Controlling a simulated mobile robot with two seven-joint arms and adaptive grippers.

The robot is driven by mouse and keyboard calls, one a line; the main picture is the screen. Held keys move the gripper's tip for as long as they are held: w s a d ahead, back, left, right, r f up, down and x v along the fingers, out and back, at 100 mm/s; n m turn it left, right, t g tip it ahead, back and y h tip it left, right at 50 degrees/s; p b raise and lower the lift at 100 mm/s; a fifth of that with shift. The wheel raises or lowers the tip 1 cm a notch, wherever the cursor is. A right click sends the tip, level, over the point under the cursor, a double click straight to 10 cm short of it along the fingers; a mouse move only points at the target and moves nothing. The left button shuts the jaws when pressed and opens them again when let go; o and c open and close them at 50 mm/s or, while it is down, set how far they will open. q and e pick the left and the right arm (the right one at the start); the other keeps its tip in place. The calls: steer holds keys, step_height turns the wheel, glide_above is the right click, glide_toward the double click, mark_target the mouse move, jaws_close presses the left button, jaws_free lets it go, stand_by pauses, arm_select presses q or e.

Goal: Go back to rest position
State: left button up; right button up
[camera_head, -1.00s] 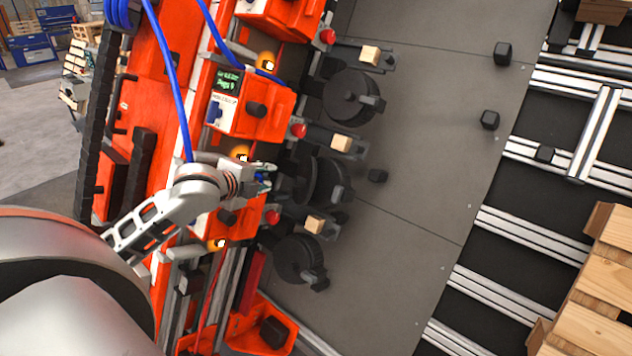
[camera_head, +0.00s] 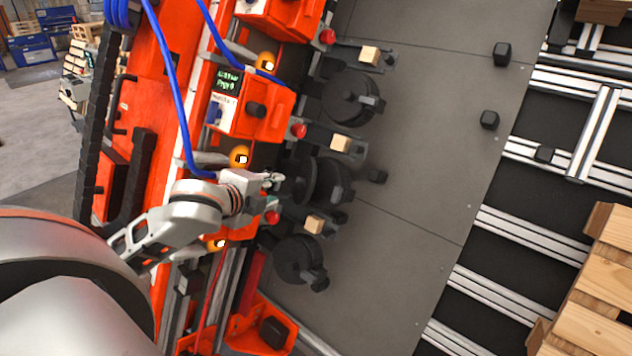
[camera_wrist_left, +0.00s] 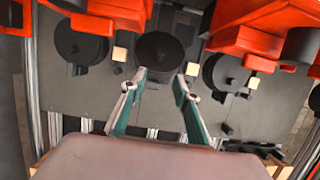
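My left gripper (camera_head: 270,183) reaches in from the left in the head view, in front of the orange machine (camera_head: 247,112) and over the black round holders. In the left wrist view its two fingers (camera_wrist_left: 161,82) are spread apart with nothing between them. A black disc (camera_wrist_left: 160,50) lies beyond the fingertips, apart from them as far as I can tell. My right gripper is in neither view.
Small wooden blocks (camera_head: 341,144) sit on dark brackets beside the round holders. Red buttons (camera_head: 298,131) and blue hoses (camera_head: 176,85) are close to the arm. The grey panel (camera_head: 430,130) is mostly clear. A wooden pallet (camera_head: 598,275) is at the right.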

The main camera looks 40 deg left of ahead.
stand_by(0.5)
arm_select(q)
steer(key=s+d+f+n+g+h, duration=0.1)
steer(key=s+d+f+n, duration=0.25)
steer(key=f, duration=0.65)
steer(key=s+d+f+n+h, duration=0.1)
steer(key=s+d+f+n, duration=0.3)
steer(key=f, duration=0.7)
steer(key=s+d+f+n+g+h, duration=0.15)
steer(key=d+f, duration=0.35)
steer(key=f, duration=0.5)
steer(key=s+d+f+n+h, duration=0.1)
steer(key=s+d+f+n, duration=0.3)
steer(key=s+d+f, duration=0.3)
steer(key=d+f, duration=0.1)
steer(key=d, duration=0.2)
steer(key=shift+s+d+t, duration=0.25)
steer(key=shift+d+t, duration=0.1)
steer(key=shift+d, duration=0.05)
steer(key=shift+c, duration=0.5)
